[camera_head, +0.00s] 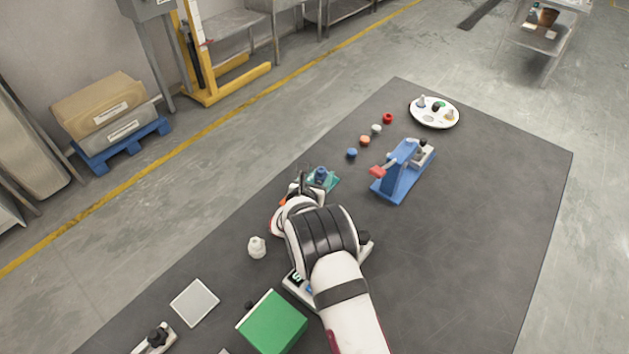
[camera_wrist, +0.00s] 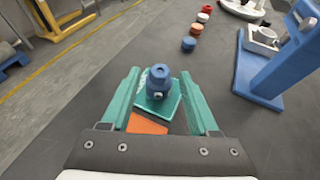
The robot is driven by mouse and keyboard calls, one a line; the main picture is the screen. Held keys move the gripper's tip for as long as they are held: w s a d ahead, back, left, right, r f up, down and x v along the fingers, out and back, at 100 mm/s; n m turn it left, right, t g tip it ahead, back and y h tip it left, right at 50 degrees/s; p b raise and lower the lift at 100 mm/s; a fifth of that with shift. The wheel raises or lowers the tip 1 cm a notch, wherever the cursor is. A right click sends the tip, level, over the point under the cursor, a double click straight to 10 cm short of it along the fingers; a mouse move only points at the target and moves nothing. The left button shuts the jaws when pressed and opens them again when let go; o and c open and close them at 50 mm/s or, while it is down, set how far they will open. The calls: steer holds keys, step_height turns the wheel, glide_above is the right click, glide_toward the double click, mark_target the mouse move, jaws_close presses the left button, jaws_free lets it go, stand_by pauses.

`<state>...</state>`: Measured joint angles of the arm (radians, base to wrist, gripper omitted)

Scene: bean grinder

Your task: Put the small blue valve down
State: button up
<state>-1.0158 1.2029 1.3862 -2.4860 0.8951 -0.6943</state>
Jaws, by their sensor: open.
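The small blue valve (camera_wrist: 158,82) stands upright on a small teal square plate (camera_wrist: 172,109) in the wrist view. In the head view the valve (camera_head: 321,174) shows just beyond my gripper (camera_head: 308,184), on the teal plate (camera_head: 333,184). In the wrist view my gripper (camera_wrist: 160,100) is open, with one teal finger on each side of the valve. Gaps show between the fingers and the valve. An orange piece (camera_wrist: 148,125) lies near the plate, between the fingers. My wrist hides part of this area in the head view.
A blue stand (camera_head: 399,175) is to the right. Several coloured caps (camera_head: 365,140) lie in a row beyond the valve. A white round plate (camera_head: 434,112) holds small parts at the far end. A white piece (camera_head: 257,247) and a green box (camera_head: 272,322) are nearer. The table's right side is clear.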

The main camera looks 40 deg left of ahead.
steer(key=v, duration=1.1)
steer(key=shift+s+d+r, duration=0.1)
